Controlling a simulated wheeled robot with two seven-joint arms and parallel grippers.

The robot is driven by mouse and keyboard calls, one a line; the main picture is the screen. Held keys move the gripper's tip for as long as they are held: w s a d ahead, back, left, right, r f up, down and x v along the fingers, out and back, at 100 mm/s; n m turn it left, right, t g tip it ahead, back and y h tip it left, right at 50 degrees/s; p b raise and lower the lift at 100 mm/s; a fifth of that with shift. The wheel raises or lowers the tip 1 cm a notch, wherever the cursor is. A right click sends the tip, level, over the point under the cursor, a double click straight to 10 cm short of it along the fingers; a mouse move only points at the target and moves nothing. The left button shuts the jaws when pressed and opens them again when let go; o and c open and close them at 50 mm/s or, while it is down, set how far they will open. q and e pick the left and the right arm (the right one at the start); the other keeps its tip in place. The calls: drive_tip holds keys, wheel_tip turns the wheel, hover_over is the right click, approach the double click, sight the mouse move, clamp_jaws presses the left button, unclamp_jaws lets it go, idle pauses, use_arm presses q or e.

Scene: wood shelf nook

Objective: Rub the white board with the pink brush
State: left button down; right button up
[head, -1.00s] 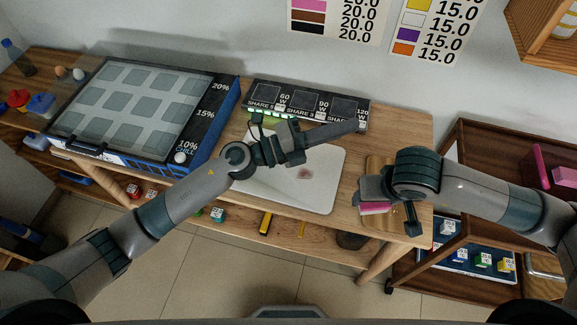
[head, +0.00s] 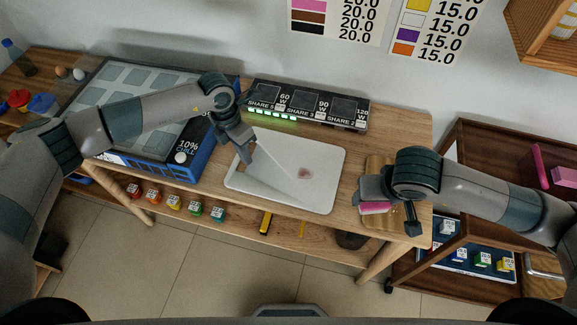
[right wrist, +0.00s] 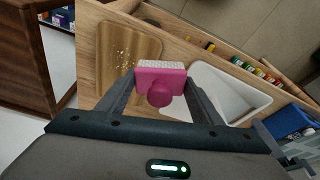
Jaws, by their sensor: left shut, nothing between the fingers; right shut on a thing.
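The white board (head: 325,163) lies on the wooden table with a small reddish stain (head: 304,173) on it. It also shows in the right wrist view (right wrist: 240,88). My right gripper (head: 376,197) is shut on the pink brush (head: 374,208), right of the board. In the right wrist view the brush (right wrist: 160,78) sits between the fingers, with its pale bristle side facing away from the gripper. My left gripper (head: 246,158) is shut and empty, at the left edge of the board; whether it touches is unclear.
A brown wooden tray (right wrist: 108,60) with pale crumbs lies beside the board. A large blue-sided case (head: 201,152) stands left. A shelf cart (head: 480,150) stands at the right.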

use_arm(q)
drive_tip(key=y, duration=0.2)
hover_over(234, 166)
drive_tip(key=shift+w+r, duration=0.1)
drive_tip(key=shift+r, duration=0.25)
drive_tip(key=shift+f, duration=0.1)
drive_tip(key=shift+f+b, duration=1.2)
drive_tip(key=shift+f, duration=1.2)
use_arm(e)
drive_tip(key=shift+f, duration=1.25)
drive_tip(key=shift+c, duration=0.2)
use_arm(q)
drive_tip(key=shift+f+b, duration=0.4)
use_arm(e)
drive_tip(key=shift+f, duration=0.35)
use_arm(q)
drive_tip(key=shift+r+p, duration=1.4)
drive_tip(key=shift+r, duration=1.65)
use_arm(e)
drive_tip(key=shift+r, duration=1.4)
